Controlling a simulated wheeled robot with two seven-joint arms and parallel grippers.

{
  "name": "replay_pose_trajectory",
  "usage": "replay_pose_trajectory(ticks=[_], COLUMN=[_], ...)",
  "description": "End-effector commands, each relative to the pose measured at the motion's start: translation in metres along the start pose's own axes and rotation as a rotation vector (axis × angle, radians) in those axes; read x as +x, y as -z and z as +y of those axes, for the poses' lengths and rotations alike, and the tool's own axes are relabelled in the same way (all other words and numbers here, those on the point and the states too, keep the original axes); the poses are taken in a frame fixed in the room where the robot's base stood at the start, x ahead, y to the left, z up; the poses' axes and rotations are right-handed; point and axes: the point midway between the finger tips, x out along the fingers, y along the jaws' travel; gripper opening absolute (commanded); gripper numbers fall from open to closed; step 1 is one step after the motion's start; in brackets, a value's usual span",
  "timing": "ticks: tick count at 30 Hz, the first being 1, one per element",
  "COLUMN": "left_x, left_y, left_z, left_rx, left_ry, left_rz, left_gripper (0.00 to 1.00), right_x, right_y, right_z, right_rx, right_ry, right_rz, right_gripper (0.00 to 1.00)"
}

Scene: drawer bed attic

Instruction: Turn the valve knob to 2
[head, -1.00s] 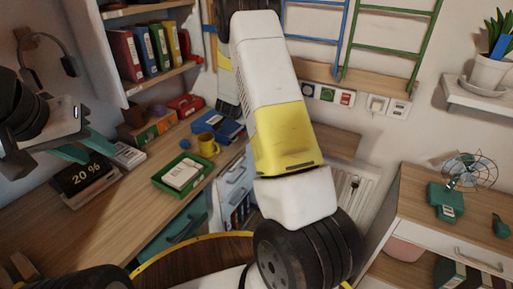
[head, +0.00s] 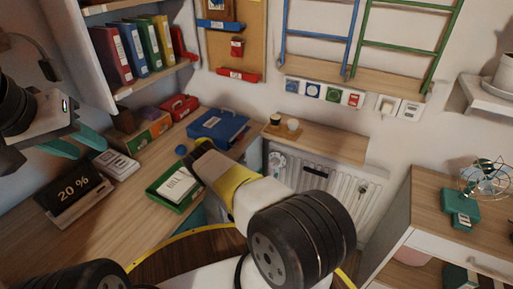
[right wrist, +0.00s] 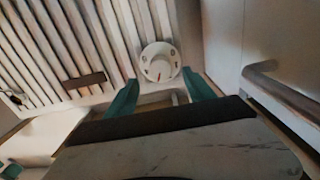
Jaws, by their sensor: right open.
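The valve knob (right wrist: 160,62) is a round white dial with small dark marks and a red mark, at the end of the ribbed radiator (right wrist: 75,45) in the right wrist view. My right gripper (right wrist: 160,94) is open and empty. Its two teal fingers point toward the knob, which shows between and beyond their tips, apart from them. In the head view the knob (head: 277,162) seems to show at the left end of the radiator (head: 325,192); its number is too small to read. My left gripper (head: 72,148) is over the desk, far from the radiator. My right gripper is hidden in the head view.
A wooden ledge (head: 330,142) with two small cups lies above the radiator. A cabinet (head: 455,205) stands at right.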

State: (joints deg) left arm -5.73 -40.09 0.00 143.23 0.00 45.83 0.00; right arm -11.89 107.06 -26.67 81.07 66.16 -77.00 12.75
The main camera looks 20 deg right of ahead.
Motion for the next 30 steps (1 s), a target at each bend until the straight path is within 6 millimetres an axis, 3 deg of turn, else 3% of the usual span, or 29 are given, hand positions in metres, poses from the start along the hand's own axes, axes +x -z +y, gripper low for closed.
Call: replay_pose_trajectory(ticks=[13, 25, 26, 30], left_x=[0.0, 0.0, 0.0, 0.0], left_y=[0.0, 0.0, 0.0, 0.0], left_z=[0.0, 0.0, 0.0, 0.0], left_rx=[0.0, 0.0, 0.0, 0.0], left_ry=[0.0, 0.0, 0.0, 0.0], left_rz=[0.0, 0.0, 0.0, 0.0], left_gripper=[0.36, 0.36, 0.36, 0.36], right_x=[0.064, 0.075, 0.075, 0.075], right_y=[0.0, 0.0, 0.0, 0.0], right_z=[0.001, 0.0, 0.001, 0.001], right_rx=[-0.001, -0.002, -0.002, -0.002], right_ry=[-0.001, 0.0, 0.0, 0.0], right_rz=[0.003, 0.001, 0.001, 0.001], right_gripper=[0.62, 0.62, 0.6, 0.33])
